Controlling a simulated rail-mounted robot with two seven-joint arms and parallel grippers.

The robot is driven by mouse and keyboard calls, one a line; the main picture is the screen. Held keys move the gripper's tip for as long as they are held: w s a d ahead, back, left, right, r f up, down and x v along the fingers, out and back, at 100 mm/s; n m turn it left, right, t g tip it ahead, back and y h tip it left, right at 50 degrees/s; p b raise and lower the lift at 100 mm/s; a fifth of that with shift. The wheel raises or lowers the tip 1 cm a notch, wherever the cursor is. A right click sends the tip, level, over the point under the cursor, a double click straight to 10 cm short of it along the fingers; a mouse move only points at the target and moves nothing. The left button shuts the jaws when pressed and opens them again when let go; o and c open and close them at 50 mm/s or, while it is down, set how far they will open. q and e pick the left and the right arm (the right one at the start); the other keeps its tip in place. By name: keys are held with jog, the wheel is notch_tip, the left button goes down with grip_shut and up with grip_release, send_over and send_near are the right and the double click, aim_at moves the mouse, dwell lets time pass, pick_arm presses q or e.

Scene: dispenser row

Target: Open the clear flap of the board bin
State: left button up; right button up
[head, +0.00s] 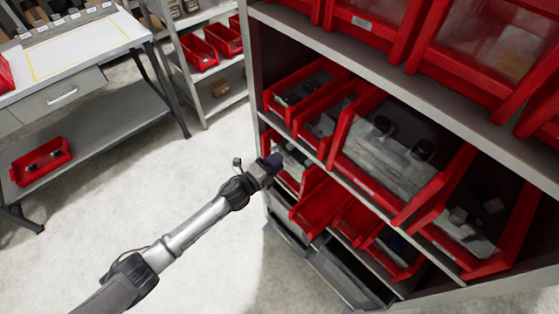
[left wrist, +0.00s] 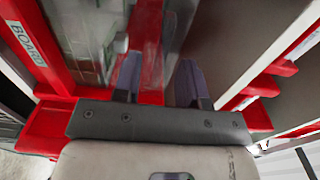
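The board bin is a red bin with a white BOARD label (left wrist: 27,45) at the left of the left wrist view. Green boards (left wrist: 85,65) show inside it. A clear panel (left wrist: 172,35), seemingly its flap, runs up beside a red bin wall; how far it stands open I cannot tell. In the head view this seems to be the small red bin (head: 308,180) at the shelf's left edge. My left gripper (head: 272,164) is at its front. In the wrist view its two dark fingers (left wrist: 158,82) are apart, with red wall and clear panel between or behind them; contact is unclear. My right gripper is out of view.
The grey shelf unit (head: 352,172) holds several other red bins above and beside the gripper. A grey workbench (head: 75,62) and a second rack (head: 215,100) stand at the back left. The floor (head: 130,190) around my left arm is clear.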

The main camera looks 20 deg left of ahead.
pick_arm(q)
jog(key=shift+w+d, duration=0.35)
jog(key=shift+w, duration=0.3)
jog(key=shift+c, duration=0.4)
grip_shut()
